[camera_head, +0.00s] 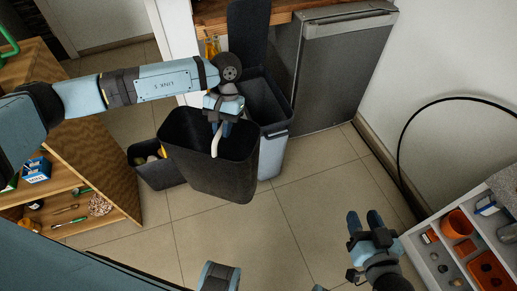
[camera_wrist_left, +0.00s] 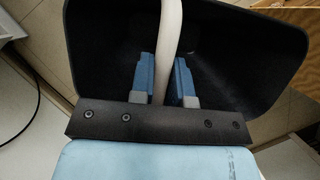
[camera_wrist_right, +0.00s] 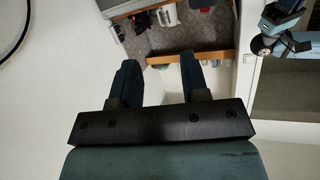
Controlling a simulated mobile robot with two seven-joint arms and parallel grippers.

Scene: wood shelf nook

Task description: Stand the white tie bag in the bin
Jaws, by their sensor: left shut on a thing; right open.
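The white tie bag (camera_head: 200,165) is a dark, open-topped, tapered bag with a white strap across its mouth, left of and in front of the bin. My left gripper (camera_head: 220,127) points down into its mouth, shut on the white strap. In the left wrist view the strap (camera_wrist_left: 168,25) passes between the fingers (camera_wrist_left: 165,75), with the dark bag interior (camera_wrist_left: 230,50) behind. The grey bin (camera_head: 272,155) stands behind the bag, its dark lid (camera_head: 249,35) raised. The bag hides part of the bin. My right gripper (camera_head: 365,220) is open and empty above the floor.
A smaller dark container (camera_head: 160,174) with items inside stands left of the bag. A wooden shelf (camera_head: 105,150) is at left, a grey organiser tray (camera_head: 425,255) at lower right. Tiled floor (camera_head: 305,205) is clear in the middle.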

